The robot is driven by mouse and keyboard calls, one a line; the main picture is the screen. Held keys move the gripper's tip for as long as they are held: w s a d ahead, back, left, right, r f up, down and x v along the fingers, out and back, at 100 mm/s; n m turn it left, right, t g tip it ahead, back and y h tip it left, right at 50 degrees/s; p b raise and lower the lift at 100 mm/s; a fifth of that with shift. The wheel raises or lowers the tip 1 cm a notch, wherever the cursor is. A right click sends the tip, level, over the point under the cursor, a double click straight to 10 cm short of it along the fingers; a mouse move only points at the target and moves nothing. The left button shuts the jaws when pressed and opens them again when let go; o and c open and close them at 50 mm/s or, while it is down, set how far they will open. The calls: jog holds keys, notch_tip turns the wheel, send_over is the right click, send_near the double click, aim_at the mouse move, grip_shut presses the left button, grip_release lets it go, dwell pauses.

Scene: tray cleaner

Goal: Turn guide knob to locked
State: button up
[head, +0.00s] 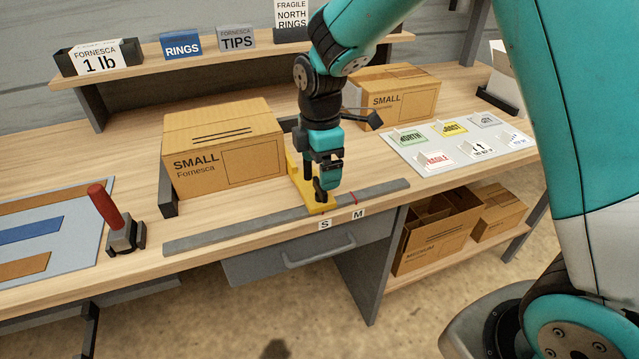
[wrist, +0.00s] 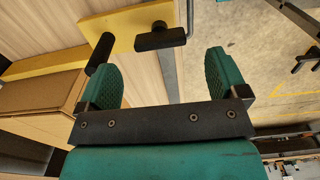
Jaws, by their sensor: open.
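In the wrist view my gripper (wrist: 159,58) is open and empty. There the guide's yellow plate (wrist: 122,27) lies beyond the fingertips. The black guide knob (wrist: 160,38) shows as a bar across the plate, between the fingers in the picture. A black cylindrical post (wrist: 100,54) stands at the plate's left, near the left finger. Contact cannot be told.
A closed SMALL box (head: 225,150) stands left of the guide, and another SMALL box (head: 395,98) stands behind right. A red-handled tool (head: 106,210) is at the left. A label tray (head: 425,164) lies at right. A shelf (head: 225,63) runs along the back.

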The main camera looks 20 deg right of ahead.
aim_at(320, 192)
notch_tip(320, 192, down, 5)
jog(key=shift+f, duration=0.2)
jog(key=c, duration=0.9)
